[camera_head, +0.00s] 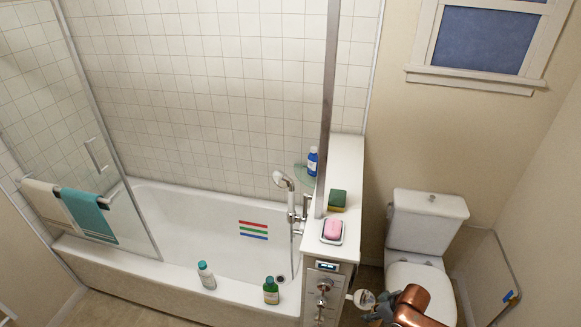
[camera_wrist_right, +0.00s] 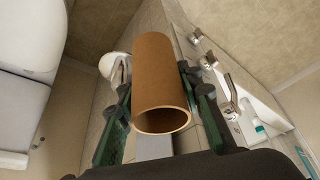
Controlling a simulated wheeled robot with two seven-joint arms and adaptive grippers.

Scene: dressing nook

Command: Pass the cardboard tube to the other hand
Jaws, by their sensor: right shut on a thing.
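The cardboard tube (camera_wrist_right: 158,75) is a brown hollow cylinder, seen in the right wrist view with its open near end facing the camera. My right gripper (camera_wrist_right: 157,92) is shut on it, with one dark green finger along each side. In the head view my right gripper (camera_head: 379,307) is at the bottom, right of the white ledge, partly hidden by my copper-coloured arm. I cannot make out the tube there. My left gripper is in neither view.
The bathtub (camera_head: 190,277) has two bottles (camera_head: 206,276) (camera_head: 271,291) on its front rim. A ledge (camera_head: 346,185) holds a pink soap (camera_head: 333,228) and a sponge (camera_head: 337,199). The toilet (camera_head: 424,223) stands right of the ledge, close to my right arm.

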